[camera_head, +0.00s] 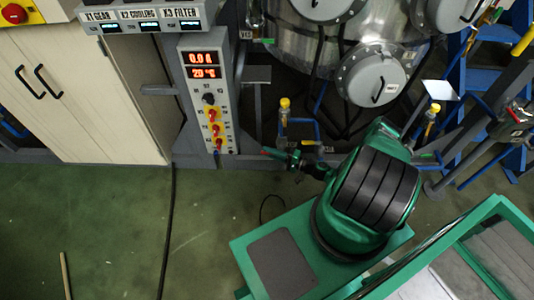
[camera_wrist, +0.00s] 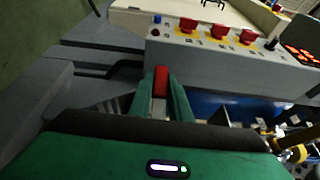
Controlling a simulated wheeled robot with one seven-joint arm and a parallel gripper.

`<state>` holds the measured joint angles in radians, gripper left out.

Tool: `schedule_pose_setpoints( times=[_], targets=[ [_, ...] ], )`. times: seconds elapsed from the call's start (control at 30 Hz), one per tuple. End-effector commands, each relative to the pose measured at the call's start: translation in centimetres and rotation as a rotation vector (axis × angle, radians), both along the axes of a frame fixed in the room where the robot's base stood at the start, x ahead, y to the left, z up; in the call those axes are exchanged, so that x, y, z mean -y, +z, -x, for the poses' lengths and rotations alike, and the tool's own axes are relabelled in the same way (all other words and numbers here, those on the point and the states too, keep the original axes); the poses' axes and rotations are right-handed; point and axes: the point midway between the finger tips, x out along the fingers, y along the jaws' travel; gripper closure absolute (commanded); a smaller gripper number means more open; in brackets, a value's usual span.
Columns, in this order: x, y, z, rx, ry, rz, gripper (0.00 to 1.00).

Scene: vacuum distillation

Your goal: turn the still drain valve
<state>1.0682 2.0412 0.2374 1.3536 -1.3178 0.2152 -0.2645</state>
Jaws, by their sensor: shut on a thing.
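A red handle (camera_wrist: 160,80), which appears to be that of the still drain valve, sits between the two green fingers of my gripper (camera_wrist: 160,92) in the wrist view. The fingers are shut on it, one on each side. Only the handle's upper end shows clearly; the valve body is hidden. In the head view my gripper (camera_head: 272,153) reaches left, low in front of the frame below the still (camera_head: 310,50). The handle cannot be made out there.
A grey control panel (camera_head: 196,75) with red switches and lit displays stands left of my gripper. Its red switches (camera_wrist: 217,29) also show in the wrist view. Yellow-capped valves (camera_head: 284,103) and blue pipes are close by. Green floor (camera_head: 110,230) is mostly clear at lower left.

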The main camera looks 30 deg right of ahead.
Motion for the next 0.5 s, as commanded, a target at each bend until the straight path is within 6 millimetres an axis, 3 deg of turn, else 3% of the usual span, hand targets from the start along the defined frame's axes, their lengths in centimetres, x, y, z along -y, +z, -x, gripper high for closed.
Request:
schedule_pose_setpoints(
  times=[0.03,0.07,0.1,0.5],
  targets=[
    [-0.32,-0.08,-0.16,-0.003,0.001,-0.004,1.0],
    [-0.28,-0.08,-0.16,-0.004,0.0,-0.005,0.75],
    [-0.22,-0.06,-0.15,-0.003,-0.001,-0.004,0.66],
    [0.66,0.0,0.41,-0.002,-0.006,-0.002,0.64]
  ],
)
